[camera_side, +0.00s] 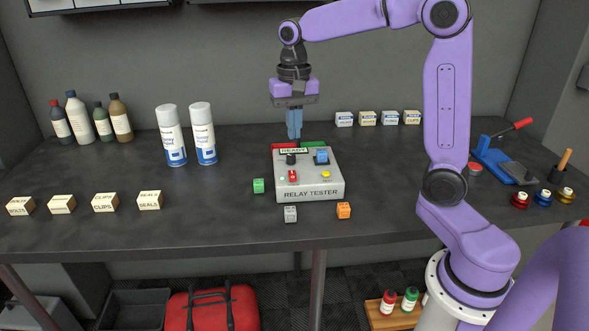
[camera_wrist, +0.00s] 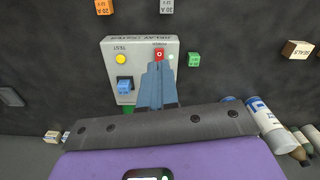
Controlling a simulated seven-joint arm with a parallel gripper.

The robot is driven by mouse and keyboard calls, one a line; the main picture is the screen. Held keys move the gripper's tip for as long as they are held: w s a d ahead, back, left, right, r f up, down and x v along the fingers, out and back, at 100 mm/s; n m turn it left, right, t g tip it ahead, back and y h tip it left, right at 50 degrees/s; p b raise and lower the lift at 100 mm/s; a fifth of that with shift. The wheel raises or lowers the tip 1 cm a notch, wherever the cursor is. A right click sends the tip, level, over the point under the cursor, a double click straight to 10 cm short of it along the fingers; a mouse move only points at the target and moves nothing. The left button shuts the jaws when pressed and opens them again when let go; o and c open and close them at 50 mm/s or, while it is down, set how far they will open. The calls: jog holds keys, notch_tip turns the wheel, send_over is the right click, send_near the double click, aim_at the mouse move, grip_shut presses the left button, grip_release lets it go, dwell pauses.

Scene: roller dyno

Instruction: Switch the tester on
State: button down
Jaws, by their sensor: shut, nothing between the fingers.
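The grey relay tester (camera_side: 310,188) stands on the bench with a READY label (camera_side: 293,150) at its back. A red switch (camera_side: 292,176) is on its front left; it also shows in the wrist view (camera_wrist: 159,53) with a small pale mark. A yellow button (camera_side: 326,174) and a blue relay (camera_side: 321,157) are on its right, and a black knob (camera_side: 291,159) sits behind the switch. My gripper (camera_side: 294,136) points down above the tester's back edge, shut and empty, apart from the switch. In the wrist view its blue fingers hide part of the panel, including the knob.
Loose green (camera_side: 258,185), grey (camera_side: 290,214) and orange (camera_side: 343,210) blocks lie around the tester. Two spray cans (camera_side: 172,140) stand at left, small labelled boxes (camera_side: 104,202) at front left. A blue press (camera_side: 495,160) is at right. The bench left of the tester is fairly clear.

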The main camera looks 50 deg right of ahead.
aim_at(295, 179)
jog(key=w+d+m, duration=0.2)
jog(key=shift+d+r, duration=0.35)
jog(key=shift+d, duration=0.05)
notch_tip(295, 179, down, 14)
jog(key=shift+a+f, duration=0.1)
dwell(0.6)
jog(key=shift+s+f, duration=0.1)
jog(key=shift+f, duration=0.05)
dwell(0.4)
jog(key=shift+w, duration=0.2)
